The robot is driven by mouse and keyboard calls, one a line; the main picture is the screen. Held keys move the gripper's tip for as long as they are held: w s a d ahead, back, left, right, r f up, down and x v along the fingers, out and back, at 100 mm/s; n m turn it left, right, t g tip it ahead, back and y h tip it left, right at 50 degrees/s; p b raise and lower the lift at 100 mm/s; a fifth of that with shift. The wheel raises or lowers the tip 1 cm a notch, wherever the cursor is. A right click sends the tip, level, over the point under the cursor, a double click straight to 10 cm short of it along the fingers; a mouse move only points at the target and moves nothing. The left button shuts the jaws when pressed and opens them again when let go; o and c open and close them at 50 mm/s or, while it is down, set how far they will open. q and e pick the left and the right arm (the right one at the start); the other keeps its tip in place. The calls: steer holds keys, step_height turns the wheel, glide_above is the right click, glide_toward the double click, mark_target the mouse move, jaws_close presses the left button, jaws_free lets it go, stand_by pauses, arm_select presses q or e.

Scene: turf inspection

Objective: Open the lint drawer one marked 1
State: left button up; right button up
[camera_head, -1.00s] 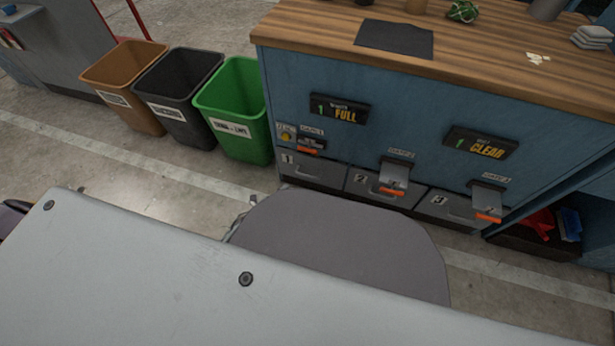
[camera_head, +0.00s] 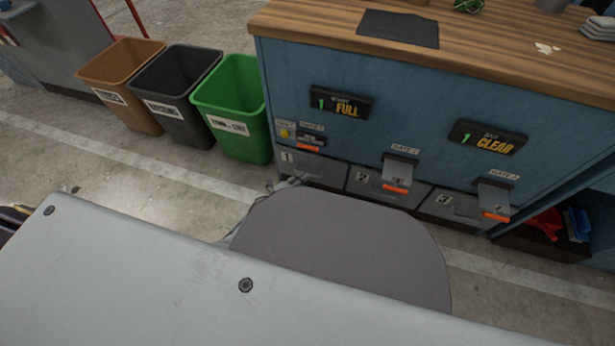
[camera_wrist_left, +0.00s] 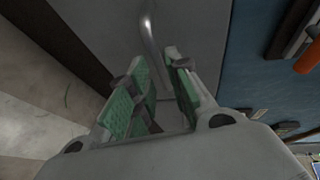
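Lint drawer one, marked 1 (camera_head: 318,170), is the leftmost grey drawer low in the blue cabinet. It looks shut, and its lower front is partly hidden by my own body. A curved metal handle (camera_wrist_left: 149,35) runs down toward the gap between the fingertips. I cannot tell whether they touch it. My right gripper is not in view.
Drawers 2 (camera_head: 366,180) and 3 (camera_head: 447,203) sit to the right, below gate levers with orange ends (camera_head: 397,185). Displays above read FULL (camera_head: 341,103) and CLEAR (camera_head: 488,139). Brown, black and green bins (camera_head: 232,110) stand left of the cabinet.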

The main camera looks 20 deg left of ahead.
arm_select(q)
steer(key=shift+b+x, duration=0.8)
steer(key=shift+x, duration=0.9)
steer(key=shift+w+d, duration=0.1)
steer(key=shift+w, duration=0.15)
jaws_close()
